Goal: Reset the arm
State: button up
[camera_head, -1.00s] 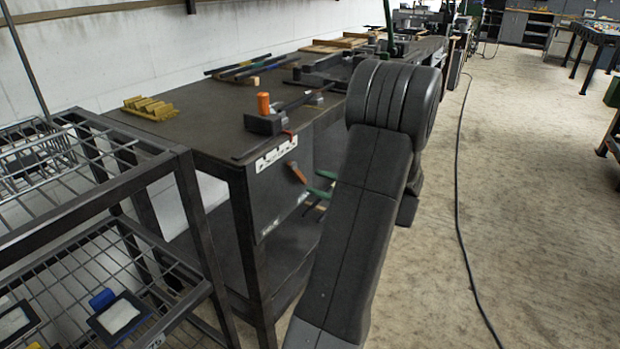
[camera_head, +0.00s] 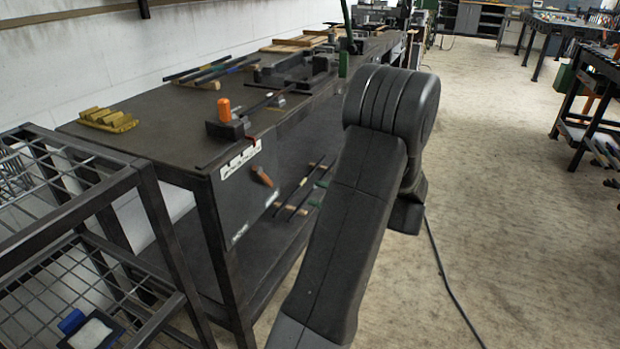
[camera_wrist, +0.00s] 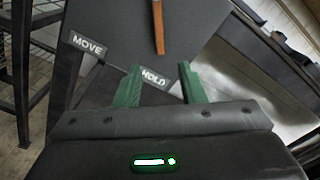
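My gripper (camera_wrist: 158,88) shows in the wrist view as two green fingers set apart, with nothing between them. Beyond the fingers is a dark panel with a "MOVE" label (camera_wrist: 88,43) and a "HOLD" label (camera_wrist: 154,78). An orange-brown handle (camera_wrist: 158,26) stands out on that panel above the fingers. In the head view the same handle (camera_head: 262,177) sits on the panel at the workbench's end. My arm is bent in the middle of the head view and hides my gripper there.
A dark workbench (camera_head: 165,108) carries an orange-topped clamp (camera_head: 225,112), yellow blocks (camera_head: 108,119) and several bars. A wire rack (camera_head: 70,215) stands at the left. A cable (camera_head: 445,280) lies on the floor at right. The floor right of my arm is mostly open.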

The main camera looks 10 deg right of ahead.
aim_at(268, 181)
jog(key=b+x, duration=0.2)
jog(key=x, duration=1.1)
jog(key=shift+w+a+b, duration=0.25)
jog(key=shift+a+b, duration=0.05)
jog(key=shift+b, duration=0.05)
jog(key=shift+s, duration=0.1)
jog(key=p+v, duration=0.3)
jog(key=v, duration=1.1)
jog(key=b+x, duration=0.3)
jog(key=x, duration=1)
jog(key=shift+w+a+f, duration=0.1)
jog(key=shift+w+a, duration=0.1)
jog(key=shift+a, duration=0.1)
jog(key=shift+w+a+p, duration=0.1)
jog(key=shift+a+p, duration=0.2)
jog(key=shift+s+a+f+m+p, duration=0.1)
jog(key=shift+s+m+p, duration=0.05)
jog(key=shift+m, duration=0.35)
jog(key=shift+s+f+m+p, duration=0.1)
jog(key=shift+s+m+p, duration=0.1)
jog(key=shift+m, duration=0.3)
